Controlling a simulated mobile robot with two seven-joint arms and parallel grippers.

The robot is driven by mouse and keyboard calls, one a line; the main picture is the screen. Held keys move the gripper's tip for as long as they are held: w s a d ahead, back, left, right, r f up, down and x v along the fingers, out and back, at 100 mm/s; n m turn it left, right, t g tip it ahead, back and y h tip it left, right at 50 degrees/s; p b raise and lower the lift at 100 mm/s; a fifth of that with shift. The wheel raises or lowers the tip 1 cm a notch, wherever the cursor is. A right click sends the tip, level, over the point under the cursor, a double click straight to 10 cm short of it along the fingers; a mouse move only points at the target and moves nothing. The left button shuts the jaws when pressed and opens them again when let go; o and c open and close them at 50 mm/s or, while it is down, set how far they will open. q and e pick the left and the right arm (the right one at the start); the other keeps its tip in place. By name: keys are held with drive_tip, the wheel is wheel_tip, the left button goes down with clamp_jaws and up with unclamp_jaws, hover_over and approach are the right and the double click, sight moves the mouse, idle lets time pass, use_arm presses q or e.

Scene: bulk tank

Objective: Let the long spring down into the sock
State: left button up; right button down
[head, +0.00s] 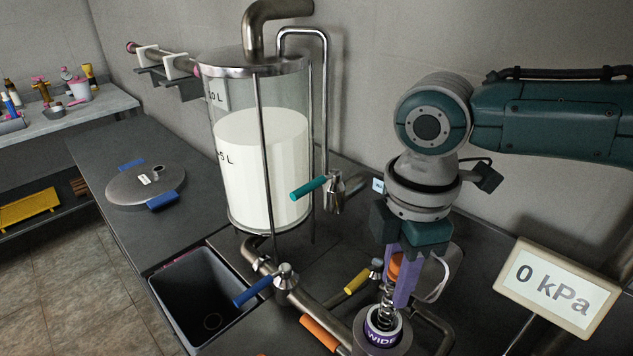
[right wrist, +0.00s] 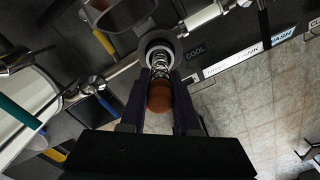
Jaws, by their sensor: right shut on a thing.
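The long spring (head: 387,301) is a bare metal coil, upright under my right gripper (head: 396,292). In the right wrist view, my right gripper (right wrist: 158,108) has its two fingers on either side of the brown-orange top piece (right wrist: 159,97), with the coil (right wrist: 160,66) beyond it. The gripper is shut on the spring at this top end. The spring's lower end goes into the round mouth of a metal housing (head: 368,341) with a purple collar marked "WIDE" (head: 381,337). The sock itself cannot be told apart inside the mouth. My left gripper is in neither view.
A glass tank (head: 262,160) of white liquid stands at the back. Blue (head: 252,290), yellow (head: 357,281), teal (head: 309,187) and orange (head: 320,333) valve handles surround the pipes. A gauge reads "0 kPa" (head: 556,287) at right.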

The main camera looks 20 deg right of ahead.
sight(393, 312)
drive_tip(key=shift+f+b, duration=2.15)
drive_tip(key=shift+f, duration=0.95)
drive_tip(key=shift+d+f+b, duration=0.3)
drive_tip(key=shift+f+b, duration=0.1)
drive_tip(key=shift+f, duration=0.25)
drive_tip(key=c, duration=0.6)
unclamp_jaws()
drive_tip(key=shift+o, duration=0.2)
drive_tip(key=r+p, duration=0.4)
drive_tip(key=p, duration=0.1)
drive_tip(key=r+p, duration=0.5)
drive_tip(key=shift+w+a+r, duration=0.2)
drive_tip(key=shift+r, duration=0.05)
